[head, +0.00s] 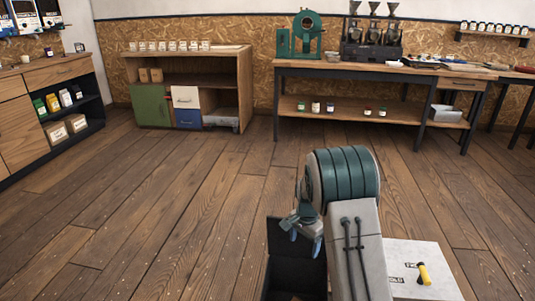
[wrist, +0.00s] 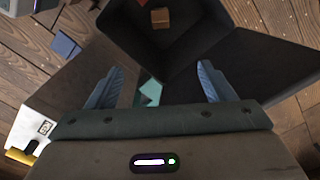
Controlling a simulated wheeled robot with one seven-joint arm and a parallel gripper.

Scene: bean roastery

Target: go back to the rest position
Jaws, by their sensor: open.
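My gripper (head: 305,240) hangs low in front of me in the head view, its blue fingers pointing down over a dark open-topped box (head: 283,235). In the wrist view my gripper (wrist: 160,70) has its two fingers wide apart. Nothing is clamped between them. A teal piece (wrist: 150,92) shows in the gap, lower down; I cannot tell what it is. The dark box (wrist: 190,48) lies beyond the fingertips. A small brown block (wrist: 160,18) lies inside it.
Open wooden floor (head: 150,215) spreads ahead and to the left. A workbench (head: 385,70) with grinders stands at the back. A wooden shelf unit (head: 190,85) is left of it. A cabinet with dark shelves (head: 50,105) stands along the left wall.

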